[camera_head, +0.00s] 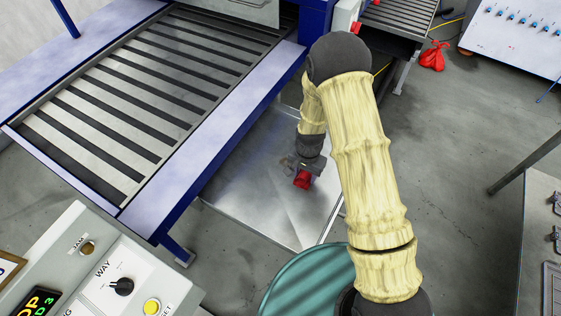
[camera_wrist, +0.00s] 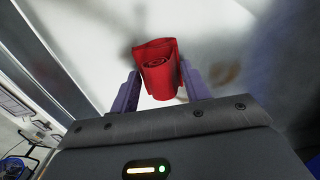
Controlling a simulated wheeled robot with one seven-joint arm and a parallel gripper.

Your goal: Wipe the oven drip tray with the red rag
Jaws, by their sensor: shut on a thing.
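The red rag (camera_wrist: 158,75) is a folded or rolled bundle held between the two fingers of my gripper (camera_wrist: 158,92). In the head view the rag (camera_head: 302,180) shows small and red at the end of my gripper (camera_head: 304,168), low over the drip tray. The drip tray (camera_head: 262,207) is a broad, flat, pale metal sheet beside and partly under the conveyor. Dark smudges show on the tray near the rag and in the wrist view (camera_wrist: 215,45). I cannot tell whether the rag touches the tray.
A slatted conveyor (camera_head: 140,85) with a blue frame stands left of the tray. A control panel (camera_head: 110,280) is at the front left and a teal drum (camera_head: 310,285) at the front. The right floor is mostly open.

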